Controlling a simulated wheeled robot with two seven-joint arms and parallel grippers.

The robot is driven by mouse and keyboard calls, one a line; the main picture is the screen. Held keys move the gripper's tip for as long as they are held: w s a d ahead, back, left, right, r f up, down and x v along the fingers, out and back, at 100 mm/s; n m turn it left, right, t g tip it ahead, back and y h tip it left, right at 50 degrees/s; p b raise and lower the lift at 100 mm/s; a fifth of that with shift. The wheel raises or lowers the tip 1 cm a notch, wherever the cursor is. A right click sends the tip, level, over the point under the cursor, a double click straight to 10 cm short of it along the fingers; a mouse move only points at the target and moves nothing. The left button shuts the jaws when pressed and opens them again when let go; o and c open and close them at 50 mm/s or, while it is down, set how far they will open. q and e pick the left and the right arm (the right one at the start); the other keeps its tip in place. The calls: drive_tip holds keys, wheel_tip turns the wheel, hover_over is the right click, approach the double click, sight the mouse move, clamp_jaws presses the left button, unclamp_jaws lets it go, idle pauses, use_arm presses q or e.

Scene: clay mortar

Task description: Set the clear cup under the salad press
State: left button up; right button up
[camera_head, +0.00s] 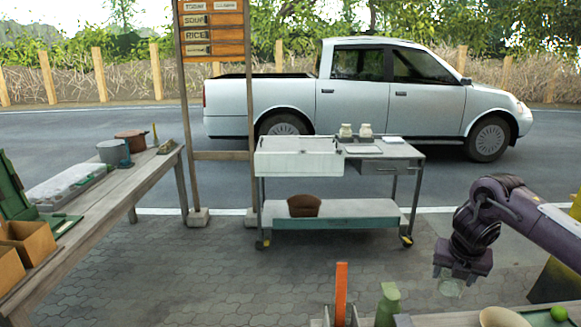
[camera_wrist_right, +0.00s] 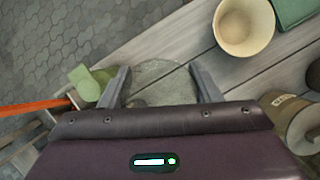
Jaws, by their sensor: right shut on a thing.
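My right gripper (camera_head: 455,273) is at the lower right in the head view, pointing down above the near table. It is shut on the clear cup (camera_head: 451,288), which hangs just below it and is faint and see-through. In the right wrist view the cup (camera_wrist_right: 160,84) is a transparent round shape between the two fingers, with table boards and paving showing through it. I cannot identify the salad press with certainty in either view. My left gripper is not in view.
Near the cup are a green bottle-like item (camera_head: 388,304), an orange upright strip (camera_head: 341,292), a cream bowl (camera_head: 503,317) and a green ball (camera_head: 559,313). A canister (camera_wrist_right: 294,120) stands right in the wrist view. A wheeled cart (camera_head: 300,160) and left table (camera_head: 140,185) stand beyond open paving.

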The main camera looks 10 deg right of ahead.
drive_tip(key=s+a+f+m+g+h, duration=0.1)
drive_tip(key=s+a+m+g, duration=0.15)
drive_tip(key=a+m, duration=0.55)
drive_tip(key=s+a+f+m+g+h, duration=0.1)
drive_tip(key=s+a+f+m+g, duration=0.3)
drive_tip(key=a, duration=0.8)
drive_tip(key=s+a+m+g+y, duration=0.1)
drive_tip(key=s+a+m+y, duration=0.3)
drive_tip(key=s+m, duration=0.9)
drive_tip(key=shift+s+a+m+g, duration=0.3)
drive_tip(key=shift+a+m, duration=0.55)
drive_tip(key=shift+m, duration=1.35)
drive_tip(key=shift+w, duration=0.1)
